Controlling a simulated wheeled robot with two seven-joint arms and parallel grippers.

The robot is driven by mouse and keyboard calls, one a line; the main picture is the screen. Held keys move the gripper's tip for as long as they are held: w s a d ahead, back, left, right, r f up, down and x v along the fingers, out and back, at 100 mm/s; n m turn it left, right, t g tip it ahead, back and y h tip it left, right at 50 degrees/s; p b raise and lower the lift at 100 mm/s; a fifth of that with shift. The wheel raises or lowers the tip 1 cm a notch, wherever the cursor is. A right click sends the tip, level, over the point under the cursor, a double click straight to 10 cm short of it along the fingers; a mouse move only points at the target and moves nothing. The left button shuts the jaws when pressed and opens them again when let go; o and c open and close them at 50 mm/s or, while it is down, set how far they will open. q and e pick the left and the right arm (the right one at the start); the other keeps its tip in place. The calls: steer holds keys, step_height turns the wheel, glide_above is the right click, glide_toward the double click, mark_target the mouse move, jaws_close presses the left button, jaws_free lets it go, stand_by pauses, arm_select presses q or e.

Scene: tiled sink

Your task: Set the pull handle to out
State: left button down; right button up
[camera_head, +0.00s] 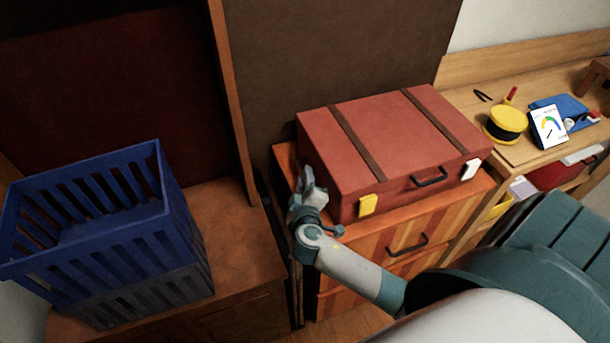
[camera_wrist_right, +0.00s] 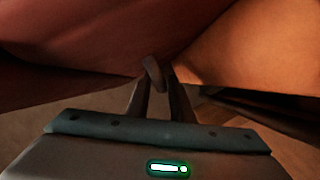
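A red suitcase (camera_head: 395,135) with two brown straps lies flat on an orange striped drawer cabinet. A dark handle (camera_head: 428,177) sits on its front side, between a yellow latch (camera_head: 368,204) and a white latch (camera_head: 471,168). My right gripper (camera_head: 307,182) is at the suitcase's left end, near its front corner. In the right wrist view, a small brownish-grey piece (camera_wrist_right: 153,73) shows between my fingertips, under a reddish surface; it may be the pull handle. I cannot tell whether the fingers press on it. My left gripper is not in view.
A blue slatted crate (camera_head: 95,225) stands on a brown surface at left. The cabinet's drawer has a dark handle (camera_head: 407,246). At right, a wooden bench (camera_head: 525,150) holds a yellow-black spool (camera_head: 506,124) and a white card (camera_head: 549,127). A narrow gap lies left of the cabinet.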

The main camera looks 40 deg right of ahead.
steer(key=shift+w+d, duration=0.1)
steer(key=shift+w, duration=0.05)
jaws_close()
steer(key=w+a+b, duration=0.1)
steer(key=a+b, duration=0.1)
steer(key=a, duration=0.5)
steer(key=shift+w, duration=0.35)
steer(key=shift+a, duration=0.1)
jaws_free()
steer(key=shift+a, duration=0.15)
